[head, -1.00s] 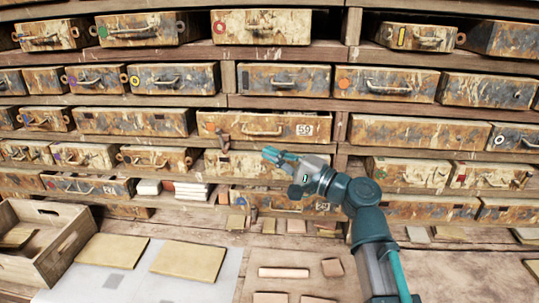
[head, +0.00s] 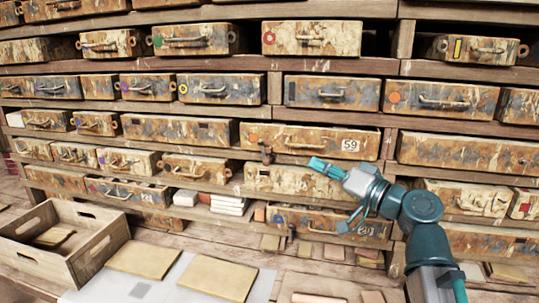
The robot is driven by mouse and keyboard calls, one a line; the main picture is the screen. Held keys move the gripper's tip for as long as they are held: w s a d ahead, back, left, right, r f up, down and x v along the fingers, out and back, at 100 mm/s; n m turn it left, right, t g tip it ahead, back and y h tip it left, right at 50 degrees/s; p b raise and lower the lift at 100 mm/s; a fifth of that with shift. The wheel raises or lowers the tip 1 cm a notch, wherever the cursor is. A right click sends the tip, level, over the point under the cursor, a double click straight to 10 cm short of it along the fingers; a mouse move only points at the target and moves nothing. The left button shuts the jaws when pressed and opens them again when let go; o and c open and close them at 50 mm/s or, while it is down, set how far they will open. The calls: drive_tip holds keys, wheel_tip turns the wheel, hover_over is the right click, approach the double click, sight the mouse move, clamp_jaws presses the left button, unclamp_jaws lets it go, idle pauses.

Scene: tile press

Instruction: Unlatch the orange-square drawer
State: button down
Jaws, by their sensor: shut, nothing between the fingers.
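The drawer with the number 59 (head: 312,139) is in the middle of the rack in the head view. It bears a small orange mark at its left end, whose exact shape is too small to tell, and a long metal handle. A dark brown latch piece (head: 266,151) hangs at its lower left edge. My gripper (head: 314,163) is shut and empty, its teal fingers pointing left. In the picture it is just below the drawer's handle, to the right of the latch and apart from it. Its depth from the drawer front is unclear.
Another drawer (head: 418,97) with an orange round mark is up and right. A drawer (head: 375,229) numbered 20 is below my gripper. An open wooden crate (head: 97,262), flat tiles (head: 217,279) and a white sheet lie on the bench. White blocks (head: 229,204) sit on a shelf.

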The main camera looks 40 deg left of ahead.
sight(263, 144)
drive_tip(key=n, duration=0.7)
drive_tip(key=shift+s+a+f, duration=0.1)
drive_tip(key=shift+a+f, duration=0.05)
drive_tip(key=shift+f, duration=0.05)
drive_tip(key=a+p, duration=0.1)
drive_tip(key=a, duration=0.3)
drive_tip(key=a+r+p, duration=0.1)
drive_tip(key=a, duration=0.3)
drive_tip(key=w+a+p, duration=0.1)
drive_tip(key=a+p, duration=0.1)
drive_tip(key=a, duration=0.3)
drive_tip(key=shift+r, duration=0.25)
drive_tip(key=shift+w+a, duration=0.1)
drive_tip(key=shift+a, duration=0.35)
